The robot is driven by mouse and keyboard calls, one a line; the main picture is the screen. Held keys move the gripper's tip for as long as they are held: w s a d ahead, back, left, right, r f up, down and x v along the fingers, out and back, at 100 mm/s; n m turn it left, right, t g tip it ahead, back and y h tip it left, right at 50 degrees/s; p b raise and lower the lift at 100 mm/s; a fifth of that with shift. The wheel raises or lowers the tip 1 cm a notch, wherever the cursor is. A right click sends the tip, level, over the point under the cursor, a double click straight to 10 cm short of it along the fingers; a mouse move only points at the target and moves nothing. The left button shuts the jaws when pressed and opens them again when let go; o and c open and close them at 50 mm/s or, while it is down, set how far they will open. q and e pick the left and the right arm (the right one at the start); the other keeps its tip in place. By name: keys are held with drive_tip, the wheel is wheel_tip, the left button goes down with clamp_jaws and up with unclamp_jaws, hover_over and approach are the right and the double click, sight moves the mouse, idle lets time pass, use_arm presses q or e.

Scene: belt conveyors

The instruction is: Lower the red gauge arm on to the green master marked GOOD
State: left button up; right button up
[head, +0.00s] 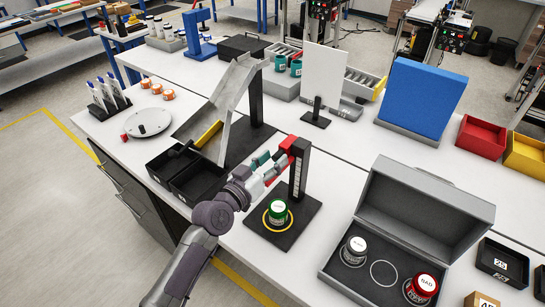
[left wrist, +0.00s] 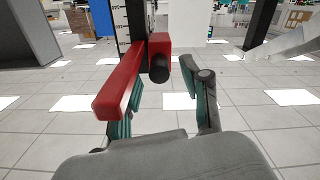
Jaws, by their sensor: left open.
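The red gauge arm (head: 293,147) sits high on the black gauge post (head: 299,172). The green master (head: 277,212), white-topped, stands inside a yellow ring on the black gauge base (head: 262,231), below the arm and apart from it. My left gripper (head: 262,170) is open beside the red arm, above the master. In the left wrist view the red arm (left wrist: 122,90) and its black knob (left wrist: 158,72) show between or just beyond the open fingers (left wrist: 165,115); I cannot tell whether they touch. My right gripper is not in view.
An open grey case (head: 425,205) at right holds a white-topped jar (head: 354,250) and a red jar (head: 421,289), with an empty ring (head: 384,274) between. Black bins (head: 198,183) and a metal chute (head: 222,100) stand left of the gauge. A white panel (head: 322,75) stands behind.

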use_arm(q)
drive_tip(key=shift+w+d, duration=0.1)
drive_tip(key=shift+w, duration=0.05)
clamp_jaws()
idle(0.4)
wheel_tip(320, 180, down, 12)
drive_tip(key=b, duration=1.1)
drive_tip(key=shift+f, duration=0.25)
